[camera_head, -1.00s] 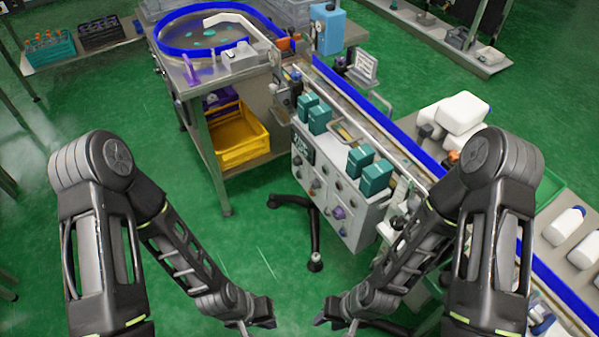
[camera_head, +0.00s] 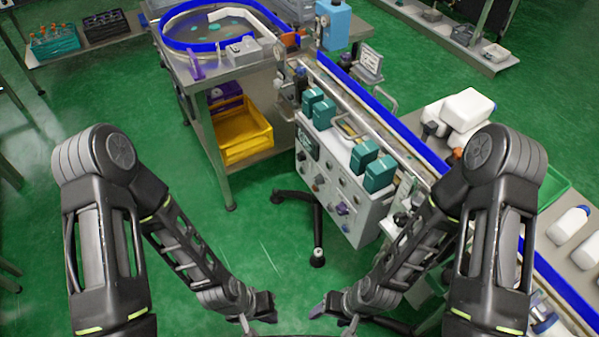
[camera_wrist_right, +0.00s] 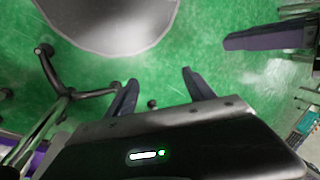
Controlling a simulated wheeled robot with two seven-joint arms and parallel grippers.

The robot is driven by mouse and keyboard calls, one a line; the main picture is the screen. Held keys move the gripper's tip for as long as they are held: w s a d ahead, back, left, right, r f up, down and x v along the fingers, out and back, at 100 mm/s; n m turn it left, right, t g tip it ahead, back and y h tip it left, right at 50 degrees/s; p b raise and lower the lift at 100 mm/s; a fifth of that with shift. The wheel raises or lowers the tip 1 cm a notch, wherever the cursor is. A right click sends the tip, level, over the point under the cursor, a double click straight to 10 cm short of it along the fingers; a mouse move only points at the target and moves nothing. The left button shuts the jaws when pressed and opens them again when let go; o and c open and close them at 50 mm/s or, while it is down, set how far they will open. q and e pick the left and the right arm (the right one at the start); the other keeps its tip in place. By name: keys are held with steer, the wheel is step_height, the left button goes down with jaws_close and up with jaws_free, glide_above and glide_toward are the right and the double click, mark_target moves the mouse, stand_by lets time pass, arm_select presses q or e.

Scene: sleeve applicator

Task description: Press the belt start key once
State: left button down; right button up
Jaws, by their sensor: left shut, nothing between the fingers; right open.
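The grey control panel (camera_head: 338,192) is the front of the conveyor's cabinet, right of centre in the head view. It carries a small dark display (camera_head: 307,142) and several knobs and buttons, one of them purple (camera_head: 342,209). The labels are too small to read, so I cannot tell which one is the belt start key. My left gripper (camera_head: 255,322) is shut and empty, low in the head view. My right gripper (camera_head: 326,312) is open and empty, low and in front of the panel, apart from it. Its two spread fingers show in the right wrist view (camera_wrist_right: 160,92) over green floor.
The conveyor (camera_head: 375,115) with blue rails runs from back left to front right. Several teal boxes (camera_head: 364,155) sit above the panel. A dark stand leg (camera_head: 317,235) is below it. A yellow bin (camera_head: 240,135) sits under the turntable table.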

jaws_close()
stand_by(0.5)
stand_by(0.9)
